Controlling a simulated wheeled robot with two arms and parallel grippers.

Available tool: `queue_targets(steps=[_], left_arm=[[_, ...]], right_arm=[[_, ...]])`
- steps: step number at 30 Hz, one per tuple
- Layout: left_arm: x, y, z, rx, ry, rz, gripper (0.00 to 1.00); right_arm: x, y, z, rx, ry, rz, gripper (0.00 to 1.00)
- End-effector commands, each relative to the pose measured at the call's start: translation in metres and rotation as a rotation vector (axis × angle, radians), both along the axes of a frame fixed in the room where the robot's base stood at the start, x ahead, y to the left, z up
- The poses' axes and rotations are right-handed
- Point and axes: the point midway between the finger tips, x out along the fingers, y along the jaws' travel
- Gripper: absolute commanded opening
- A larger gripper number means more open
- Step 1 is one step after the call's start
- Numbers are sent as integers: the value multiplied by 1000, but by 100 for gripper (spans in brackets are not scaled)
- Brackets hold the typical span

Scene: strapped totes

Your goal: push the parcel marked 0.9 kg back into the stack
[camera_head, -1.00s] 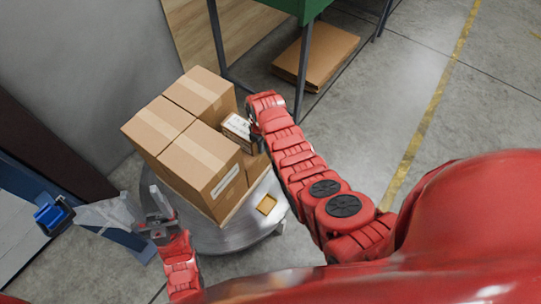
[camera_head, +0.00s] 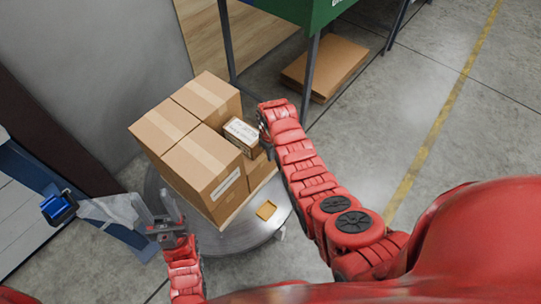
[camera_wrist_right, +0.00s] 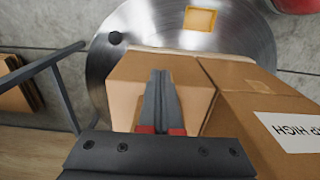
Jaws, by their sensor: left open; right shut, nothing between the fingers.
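Brown parcels form a stack (camera_head: 190,155) on a round metal platform (camera_head: 235,240). A small parcel with a white label (camera_head: 242,131) sits at the stack's right side, above a lower box; its weight mark is too small to read. My right gripper (camera_head: 264,134) is beside its right end, mostly hidden by my arm; I cannot tell whether they touch. In the right wrist view the gripper (camera_wrist_right: 160,78) is shut and empty, its fingers in front of a plain brown box face (camera_wrist_right: 130,92).
A yellow square (camera_head: 266,210) lies on the platform's bare front part. A green-topped frame with dark legs (camera_head: 313,65) stands behind, with flat cardboard (camera_head: 325,68) under it. A grey wall (camera_head: 95,60) is at the left. The floor at right is open, with a yellow line (camera_head: 440,125).

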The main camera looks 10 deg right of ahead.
Motion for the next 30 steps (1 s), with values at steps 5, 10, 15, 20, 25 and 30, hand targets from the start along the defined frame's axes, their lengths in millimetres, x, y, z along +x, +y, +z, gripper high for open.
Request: queue_targets(steps=[5,10,15,20,25,30], left_arm=[[0,0,1,0,0,0,50],[0,0,1,0,0,0,50],[0,0,1,0,0,0,50],[0,0,1,0,0,0,50],[0,0,1,0,0,0,50],[0,0,1,0,0,0,50]], right_arm=[[0,0,25,0,-2,0,0],[0,0,53,0,-2,0,0],[0,0,75,0,-1,0,0],[-2,-1,82,0,4,-1,0],[-2,0,83,0,4,0,0],[-2,0,83,0,4,0,0]])
